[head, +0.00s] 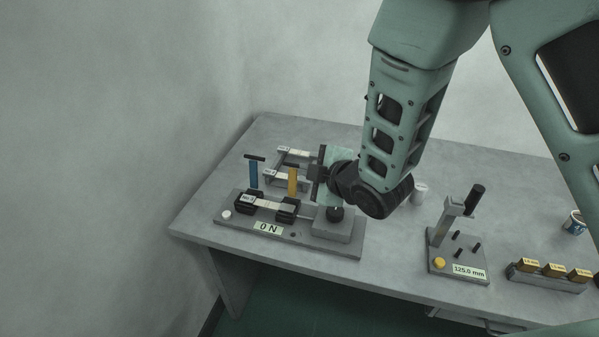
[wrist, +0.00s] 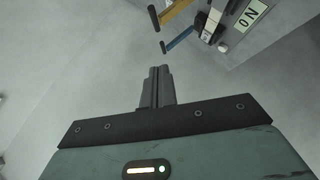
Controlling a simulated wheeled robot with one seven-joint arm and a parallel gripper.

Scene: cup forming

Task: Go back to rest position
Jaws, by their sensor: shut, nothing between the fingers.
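My gripper shows in the wrist view (wrist: 160,72) with its two fingers together and nothing between them. In the head view my arm reaches down over the left part of the table, and the wrist hides the fingers there. The testing device (head: 292,241) with a "0 N" display stands below and in front of my wrist. It has a blue upright handle (head: 254,174) and a yellow upright handle (head: 293,182). Both handles also show at the top of the wrist view, apart from the fingers.
The grey table (head: 400,262) runs to the right. A gauge reading "125.0 mm" (head: 458,262) stands there with a black-topped lever. A wall is at left.

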